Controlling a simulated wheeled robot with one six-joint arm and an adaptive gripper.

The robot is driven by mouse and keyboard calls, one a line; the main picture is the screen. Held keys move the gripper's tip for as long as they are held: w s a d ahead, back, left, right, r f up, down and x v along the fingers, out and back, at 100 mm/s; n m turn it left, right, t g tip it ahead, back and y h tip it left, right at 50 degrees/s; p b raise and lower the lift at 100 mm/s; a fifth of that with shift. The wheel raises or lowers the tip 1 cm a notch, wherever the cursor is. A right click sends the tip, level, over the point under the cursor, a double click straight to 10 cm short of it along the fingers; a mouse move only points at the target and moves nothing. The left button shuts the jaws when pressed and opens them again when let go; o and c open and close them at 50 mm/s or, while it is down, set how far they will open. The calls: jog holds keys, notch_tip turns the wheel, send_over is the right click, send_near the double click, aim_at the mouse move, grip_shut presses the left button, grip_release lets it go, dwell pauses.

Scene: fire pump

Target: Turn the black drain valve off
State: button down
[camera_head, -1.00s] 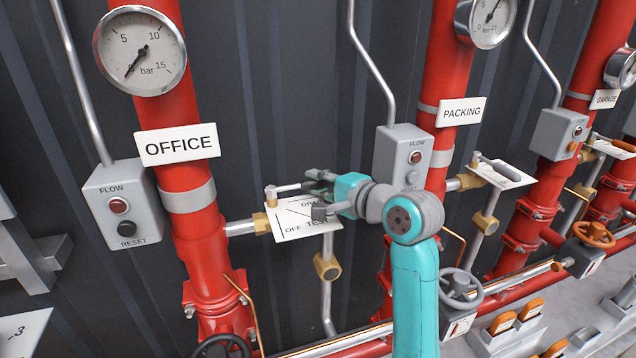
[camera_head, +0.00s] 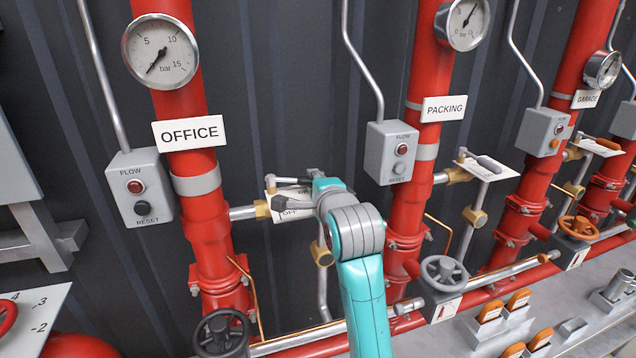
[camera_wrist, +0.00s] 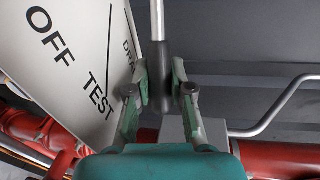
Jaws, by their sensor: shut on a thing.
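The drain valve's lever (camera_head: 288,182) is a silver rod with a dark grip, on the test-and-drain fitting beside the OFFICE pipe. In the wrist view its black grip (camera_wrist: 158,78) lies between my two green fingers. My gripper (camera_wrist: 159,90) is shut on that grip. In the head view my gripper (camera_head: 296,192) is at the lever and partly hides it and the plate. The white plate (camera_wrist: 62,75) reads OFF and TEST, with a third word cut off. The lever's exact position against those marks is hard to tell.
The red OFFICE pipe (camera_head: 205,235) and grey flow box (camera_head: 137,195) stand left of the fitting. The PACKING pipe (camera_head: 405,240) and its flow box (camera_head: 391,152) are to the right. A black handwheel (camera_head: 222,333) and a grey handwheel (camera_head: 444,272) sit lower down.

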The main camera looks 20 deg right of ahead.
jog(key=m+h, duration=0.1)
jog(key=s+a+m+h, duration=0.1)
jog(key=h, duration=0.1)
jog(key=s+a+m+h, duration=0.1)
jog(key=shift+s+g+h, duration=0.15)
jog(key=shift+g+h, duration=0.15)
jog(key=shift+g, duration=0.1)
jog(key=m+g+h, duration=0.7)
jog(key=m+h, duration=0.2)
send_near(309, 185)
jog(key=shift+d+f, duration=0.25)
jog(key=shift+d, duration=0.35)
jog(key=shift+d+f, duration=0.3)
jog(key=shift+d, duration=0.3)
jog(key=c, duration=1)
grip_release()
jog(key=shift+a, duration=0.1)
